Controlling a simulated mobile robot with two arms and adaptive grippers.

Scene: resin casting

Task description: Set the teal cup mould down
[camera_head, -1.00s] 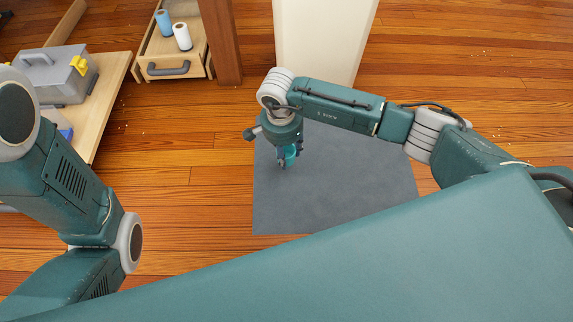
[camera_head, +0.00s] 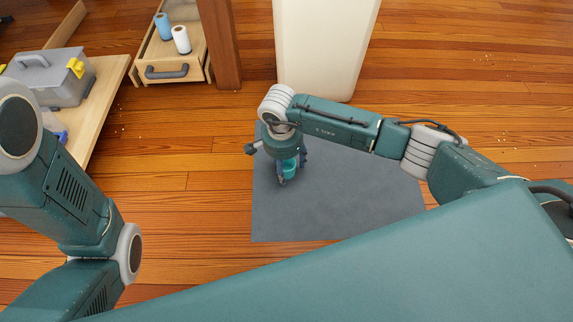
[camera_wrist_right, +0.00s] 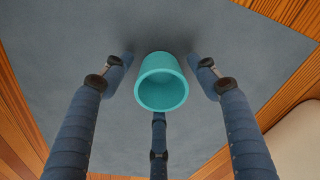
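The teal cup mould (camera_head: 290,167) is on the grey mat (camera_head: 345,200), below my right gripper (camera_head: 286,175) and partly hidden by it. In the right wrist view the cup mould (camera_wrist_right: 162,82) shows its open mouth towards the camera and looks upright. The blue fingers of my right gripper (camera_wrist_right: 160,80) are spread around it. Clear gaps show between the cup and the left and right fingers. The third finger is below the cup in that view, and I cannot tell whether it touches. My left gripper is outside the views.
A wooden bench (camera_head: 104,85) with a grey toolbox (camera_head: 50,78) stands at the left. An open drawer (camera_head: 170,72) holds a blue roll (camera_head: 163,26) and a white roll (camera_head: 181,40). A cream panel (camera_head: 325,50) rises behind the mat. The mat's right part is clear.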

